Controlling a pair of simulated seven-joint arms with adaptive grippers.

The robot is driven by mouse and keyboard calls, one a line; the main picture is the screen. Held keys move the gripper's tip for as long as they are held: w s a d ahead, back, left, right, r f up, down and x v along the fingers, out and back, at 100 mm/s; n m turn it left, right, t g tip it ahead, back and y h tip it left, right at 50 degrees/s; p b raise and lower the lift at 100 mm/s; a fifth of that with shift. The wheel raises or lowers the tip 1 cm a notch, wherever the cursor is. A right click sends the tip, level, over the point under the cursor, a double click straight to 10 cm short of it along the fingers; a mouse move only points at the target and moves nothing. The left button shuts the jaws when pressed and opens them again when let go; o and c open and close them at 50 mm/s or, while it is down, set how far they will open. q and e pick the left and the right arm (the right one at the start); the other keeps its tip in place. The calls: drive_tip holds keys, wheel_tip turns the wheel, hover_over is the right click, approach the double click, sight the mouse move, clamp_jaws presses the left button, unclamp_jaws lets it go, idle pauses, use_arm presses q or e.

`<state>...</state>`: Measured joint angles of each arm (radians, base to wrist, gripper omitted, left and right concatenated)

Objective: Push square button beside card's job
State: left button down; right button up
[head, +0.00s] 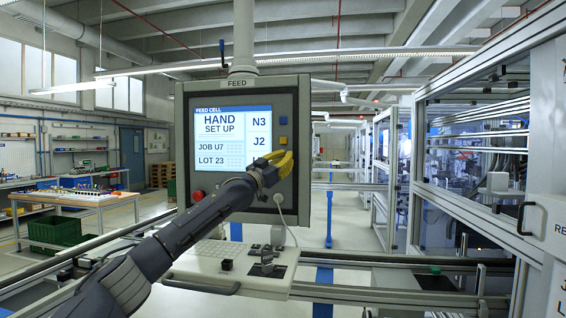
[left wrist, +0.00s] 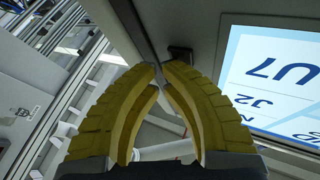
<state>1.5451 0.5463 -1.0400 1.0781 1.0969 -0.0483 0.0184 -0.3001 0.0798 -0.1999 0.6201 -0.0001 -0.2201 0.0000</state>
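A grey feed panel (head: 184,150) hangs upright with a lit screen (head: 217,178) reading "HAND SET UP", "JOB U7", "LOT 23". Labels N3 and J2 stand beside a blue square button (head: 283,120) and an orange square button (head: 283,141). My left gripper (head: 284,157), yellow-fingered, is just below the orange button and hides the panel there. In the left wrist view, the left gripper (left wrist: 161,67) has its tips together, with nothing between. A small dark block (left wrist: 180,53) lies just beyond them, and the screen (left wrist: 240,75) shows U7. Contact cannot be told. My right gripper is not in view.
A pale keyboard console (head: 205,268) lies below. A glazed machine frame (head: 470,195) stands right. A partly cut-off white lettered board (head: 548,215) is at the right edge.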

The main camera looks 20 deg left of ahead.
use_arm(q)
drive_tip(key=shift+s+a, duration=0.1)
drive_tip(key=shift+s, duration=0.55)
drive_tip(key=shift+s, duration=0.1)
drive_tip(key=shift+s, duration=2.4)
